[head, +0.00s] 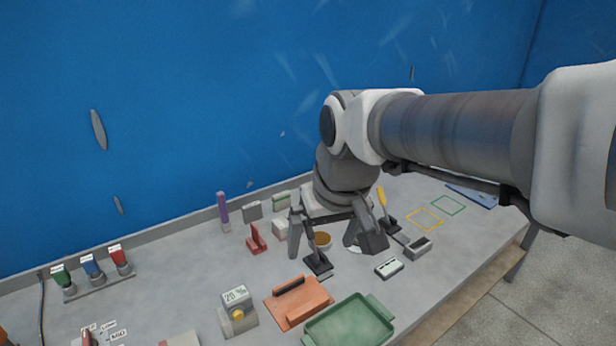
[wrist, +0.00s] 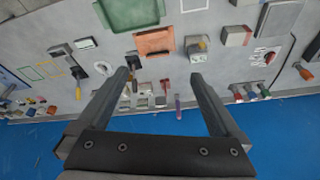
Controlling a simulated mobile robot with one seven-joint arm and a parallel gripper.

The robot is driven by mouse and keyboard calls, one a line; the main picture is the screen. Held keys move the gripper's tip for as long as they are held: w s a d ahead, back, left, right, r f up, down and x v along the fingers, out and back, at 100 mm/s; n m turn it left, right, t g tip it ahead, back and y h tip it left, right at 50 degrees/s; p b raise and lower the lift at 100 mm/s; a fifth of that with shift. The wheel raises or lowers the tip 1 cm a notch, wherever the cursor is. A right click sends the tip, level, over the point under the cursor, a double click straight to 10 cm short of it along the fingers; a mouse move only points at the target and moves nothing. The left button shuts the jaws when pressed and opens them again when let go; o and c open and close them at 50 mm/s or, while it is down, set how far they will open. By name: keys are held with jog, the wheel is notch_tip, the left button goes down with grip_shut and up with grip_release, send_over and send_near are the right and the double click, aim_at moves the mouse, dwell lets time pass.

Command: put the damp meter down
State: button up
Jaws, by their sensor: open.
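A small white device with a dark window (head: 389,268), which looks like the damp meter, lies flat on the grey bench, right of the green tray. It also shows in the wrist view (wrist: 85,43), left of my gripper and outside its fingers. My gripper (head: 333,243) is open above the middle of the bench. In the wrist view nothing is held between its fingers (wrist: 160,76). The device lies apart from the gripper, to its right in the head view. A yellow outline (head: 425,219) and a green outline (head: 447,205) are marked on the bench farther right; both look empty.
An orange float (head: 300,302), a green tray (head: 350,322) and a box with a yellow knob (head: 238,318) stand in front. A grey box (head: 417,247) stands beside the device. The blue wall is behind.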

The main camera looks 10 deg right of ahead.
jog(key=s+d+m+t, duration=0.1)
jog(key=s+d+t, duration=0.1)
jog(key=s+d, duration=0.3)
jog(key=s, duration=0.4)
jog(key=shift+s+d+m+h, duration=0.2)
jog(key=shift+s+m+h, duration=0.1)
jog(key=shift+m+h, duration=0.1)
